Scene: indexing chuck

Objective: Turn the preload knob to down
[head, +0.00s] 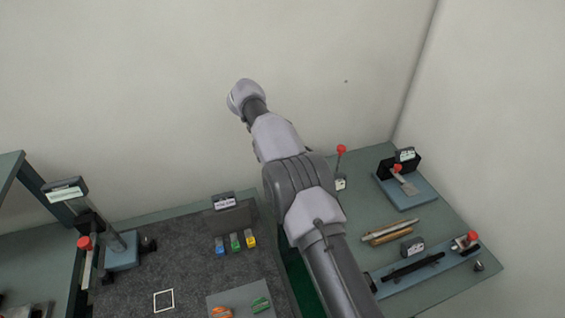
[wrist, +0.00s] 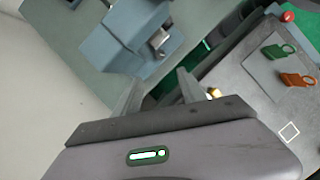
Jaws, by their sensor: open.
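My gripper (wrist: 160,88) shows in the wrist view with its two grey fingers apart and nothing visible between them. Beyond the fingertips stands a blue-grey fixture (wrist: 125,45) with a small silver part (wrist: 160,40) on its face. I cannot tell whether this part is the preload knob or which way it points. In the head view my arm reaches up and away across the middle, and the gripper's fingers are hidden there. No part in the head view can be surely told as the preload knob.
In the head view, a post fixture (head: 122,250) stands left and a red-knobbed lever (head: 341,150) right of my arm. Blue, green and yellow blocks (head: 236,242) sit on the dark mat. Orange and green tags (wrist: 297,79) lie on a grey plate. The wall behind is bare.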

